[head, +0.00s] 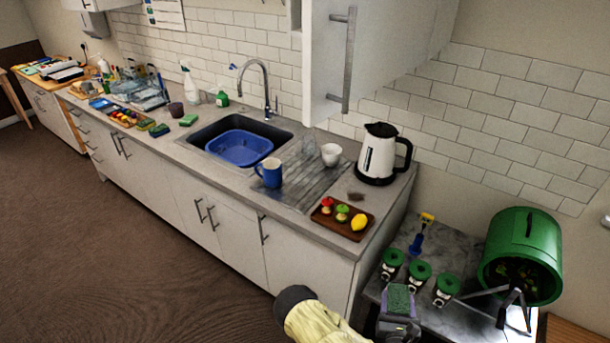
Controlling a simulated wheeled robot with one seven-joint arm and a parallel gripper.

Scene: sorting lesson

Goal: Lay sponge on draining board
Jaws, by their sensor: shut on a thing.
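A sponge (399,297) with a green top and purplish sides is at the bottom of the head view. My gripper (398,322) is shut on it, holding it in front of the grey side table. The fingers are only partly visible. The grooved draining board (305,187) lies right of the sink, up and left of my gripper and apart from it. A blue mug (269,173), a clear glass (308,144) and a white cup (331,154) stand on or at the edge of the board.
A blue basin (239,148) sits in the sink. A kettle (380,152) and a brown tray (342,219) with small food items are right of the board. Green-lidded jars (419,275) and a green drum (522,256) stand near my gripper. Another green sponge (188,120) lies left of the sink.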

